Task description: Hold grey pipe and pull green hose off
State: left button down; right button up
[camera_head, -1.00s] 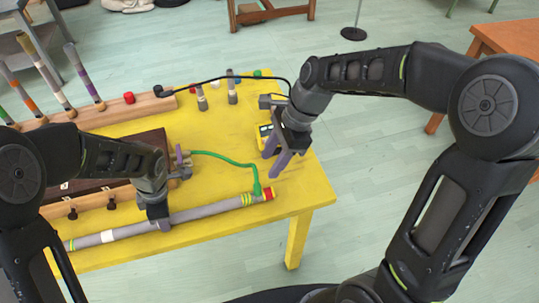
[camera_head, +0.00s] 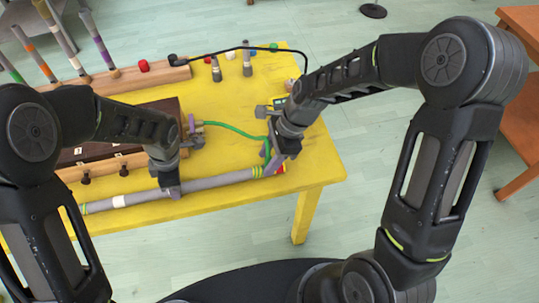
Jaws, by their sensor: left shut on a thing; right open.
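The grey pipe (camera_head: 222,182) lies along the front of the yellow table, with green-yellow bands near both ends and a red right end. My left gripper (camera_head: 172,191) is shut on the pipe near its middle. The green hose (camera_head: 235,130) curves from a small fitting near my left wrist to the pipe's right end, where my gripper partly hides its joint. My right gripper (camera_head: 268,166) is open, pointing down at that joint. One finger shows left of the hose end; whether the hose lies between the fingers is hard to tell.
The yellow table (camera_head: 317,163) has a bare strip at its right. Behind are a wooden bar with coloured sticks (camera_head: 105,50), a dark board (camera_head: 150,110), a black cable (camera_head: 220,51) and several small shakers. A brown table (camera_head: 522,120) stands at far right.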

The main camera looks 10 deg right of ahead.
aim_at(268, 157)
jog(key=shift+c, duration=0.3)
grip_shut()
jog(key=shift+r, duration=0.3)
jog(key=shift+r, duration=0.9)
jog(key=shift+r, duration=1.55)
pick_arm(q)
jog(key=c, duration=1)
grip_release()
jog(key=shift+c, duration=0.2)
